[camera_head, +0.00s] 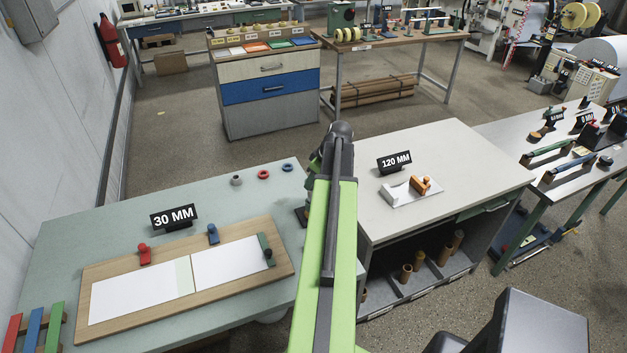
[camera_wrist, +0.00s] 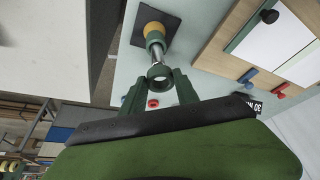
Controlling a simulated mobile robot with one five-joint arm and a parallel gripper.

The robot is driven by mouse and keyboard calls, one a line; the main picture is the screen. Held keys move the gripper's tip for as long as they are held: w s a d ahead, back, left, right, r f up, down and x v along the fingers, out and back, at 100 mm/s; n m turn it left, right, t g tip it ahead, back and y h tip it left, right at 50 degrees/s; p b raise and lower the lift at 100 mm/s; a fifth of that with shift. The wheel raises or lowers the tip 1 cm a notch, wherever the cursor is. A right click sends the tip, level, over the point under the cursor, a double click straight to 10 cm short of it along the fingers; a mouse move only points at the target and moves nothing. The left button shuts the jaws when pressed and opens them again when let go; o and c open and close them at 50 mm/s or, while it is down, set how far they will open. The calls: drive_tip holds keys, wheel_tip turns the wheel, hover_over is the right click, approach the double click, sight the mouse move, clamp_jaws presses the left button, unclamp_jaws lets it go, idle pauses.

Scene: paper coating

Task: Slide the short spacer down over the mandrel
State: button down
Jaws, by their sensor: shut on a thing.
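In the wrist view my gripper (camera_wrist: 159,82) is shut on a small dark grey-green ring, which appears to be the short spacer (camera_wrist: 160,72). Beyond it the mandrel (camera_wrist: 157,53) shows as a shiny metal rod, with a yellow-orange collar (camera_wrist: 154,30) and green parts near its dark square base (camera_wrist: 168,19). The spacer lies at the rod's near end in this view. I cannot tell whether it is around the tip or just apart from it. In the head view my arm hides the gripper, the spacer and most of the mandrel.
Grey (camera_head: 236,180), red (camera_head: 263,174) and blue (camera_head: 288,167) rings lie on the green-grey table (camera_head: 110,210). A wooden board (camera_head: 185,298) with white sheets and clamps lies left of the mandrel. A white table (camera_head: 440,160) with a "120 MM" sign (camera_head: 394,162) stands at right.

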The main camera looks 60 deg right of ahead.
drive_tip(key=shift+f, duration=0.15)
idle(0.8)
drive_tip(key=shift+f+b, duration=0.35)
drive_tip(key=shift+b, duration=0.15)
drive_tip(key=shift+f+b, duration=1.55)
drive_tip(key=c, duration=0.8)
unclamp_jaws()
drive_tip(key=shift+c, duration=0.2)
drive_tip(key=shift+r, duration=0.1)
drive_tip(key=p+v, duration=1.6)
drive_tip(key=v, duration=0.1)
drive_tip(key=shift+r, duration=0.15)
